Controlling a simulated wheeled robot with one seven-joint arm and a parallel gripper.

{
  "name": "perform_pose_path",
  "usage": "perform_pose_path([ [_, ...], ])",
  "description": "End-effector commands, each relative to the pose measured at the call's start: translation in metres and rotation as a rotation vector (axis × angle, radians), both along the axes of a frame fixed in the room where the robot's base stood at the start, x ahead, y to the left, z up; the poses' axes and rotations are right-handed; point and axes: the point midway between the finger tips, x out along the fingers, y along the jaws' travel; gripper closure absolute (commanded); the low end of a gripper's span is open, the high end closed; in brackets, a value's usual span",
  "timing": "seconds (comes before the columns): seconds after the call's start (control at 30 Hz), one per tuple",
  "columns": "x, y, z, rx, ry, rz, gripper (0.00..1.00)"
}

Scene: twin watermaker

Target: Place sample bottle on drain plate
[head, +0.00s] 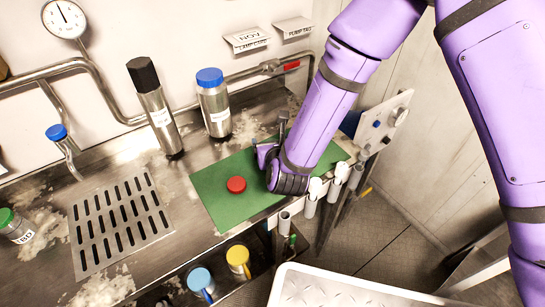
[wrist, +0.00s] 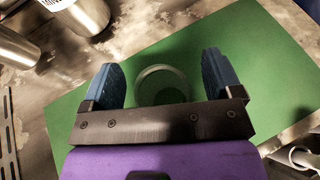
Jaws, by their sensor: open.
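My gripper (wrist: 162,72) is open over the green mat, its two blue fingers apart. It also shows in the head view (head: 272,150), partly hidden by my wrist. Between the fingers in the wrist view is a round, pale-rimmed, see-through piece (wrist: 162,85) on the mat; it may be the sample bottle, but I cannot tell. The fingers do not visibly touch it. In the head view my arm hides that spot. The drain plate (head: 98,241) is the slotted metal panel at the left of the counter. It is bare.
A red cap (head: 236,184) lies on the green mat (head: 215,195). A black-capped cylinder (head: 158,115) and a blue-capped bottle (head: 214,105) stand behind. A green-capped bottle (head: 15,228) lies at far left. White tubes (head: 313,192) line the counter's front edge.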

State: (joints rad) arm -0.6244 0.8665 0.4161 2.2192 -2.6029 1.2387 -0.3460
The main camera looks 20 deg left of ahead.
Motion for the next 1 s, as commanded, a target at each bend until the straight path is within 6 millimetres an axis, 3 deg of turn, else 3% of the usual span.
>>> perform_pose_path([
  [0.33, 0.0057, 0.003, -0.0029, -0.001, 0.0, 0.0, 0.17],
  [0.57, 0.0055, 0.0029, -0.0028, -0.001, 0.0, 0.0, 0.68],
  [1.0, 0.0051, 0.0051, 0.0014, 0.0, -0.001, -0.001, 0.72],
])
